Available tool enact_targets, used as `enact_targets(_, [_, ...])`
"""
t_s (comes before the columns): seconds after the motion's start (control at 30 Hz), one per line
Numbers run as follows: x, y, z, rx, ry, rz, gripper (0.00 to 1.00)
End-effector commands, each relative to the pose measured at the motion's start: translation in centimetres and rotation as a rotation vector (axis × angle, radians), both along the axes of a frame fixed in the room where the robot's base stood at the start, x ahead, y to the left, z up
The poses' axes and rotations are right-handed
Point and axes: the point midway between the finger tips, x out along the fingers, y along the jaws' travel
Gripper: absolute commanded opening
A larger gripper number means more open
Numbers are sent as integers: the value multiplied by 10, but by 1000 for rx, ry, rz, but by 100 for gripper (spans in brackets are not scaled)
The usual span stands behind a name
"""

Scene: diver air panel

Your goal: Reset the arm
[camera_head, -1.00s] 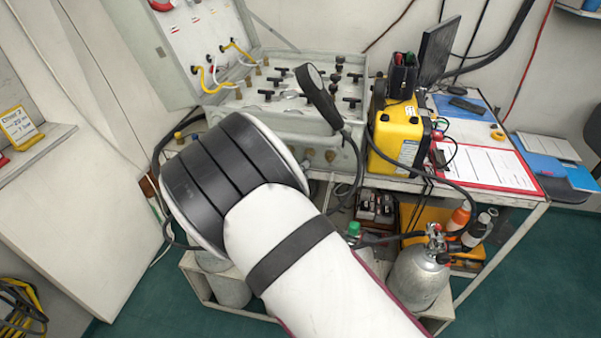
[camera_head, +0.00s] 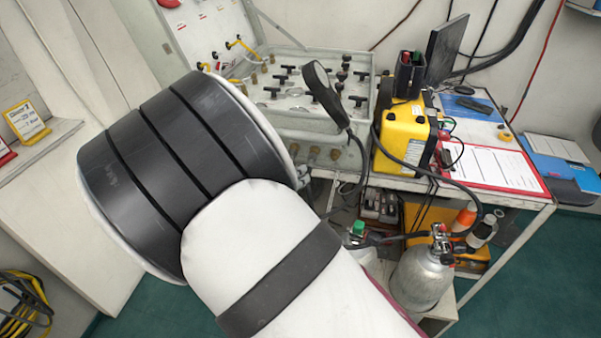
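My white arm with a wide black-banded joint fills the lower left and middle of the head view. My gripper is not in view; it is hidden or out of the picture. Behind the arm stands the diver air panel (camera_head: 300,122), an open grey case with several black valve handles. Its lid (camera_head: 212,32) is raised, with yellow and white hoses on it. A black handset (camera_head: 325,95) on a cable stands up in front of the panel. I see no object held.
A yellow box (camera_head: 402,140) and a red clipboard (camera_head: 492,168) are on the table right of the panel. A grey gas cylinder (camera_head: 421,276) stands below. A shelf (camera_head: 40,142) is at left. Green floor (camera_head: 545,262) is clear at lower right.

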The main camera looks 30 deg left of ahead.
Motion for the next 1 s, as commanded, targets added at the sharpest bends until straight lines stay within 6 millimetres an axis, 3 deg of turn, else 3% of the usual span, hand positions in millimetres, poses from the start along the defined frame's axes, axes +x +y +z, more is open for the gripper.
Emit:
enact_targets(0.1, [-16, 1, 7, 1, 0, 1, 38])
enact_targets(0.27, [-26, 0, 11, -1, 0, 0, 38])
enact_targets(0.47, [-26, -2, 13, 5, 0, -8, 38])
enact_targets(0.57, [-17, -17, 25, 53, 10, -66, 38])
enact_targets(0.67, [0, -53, 48, 163, 32, -204, 38])
enact_targets(0.8, [22, -129, 90, 393, 64, -485, 38])
enact_targets(1.0, [24, -238, 140, 736, 77, -890, 38])
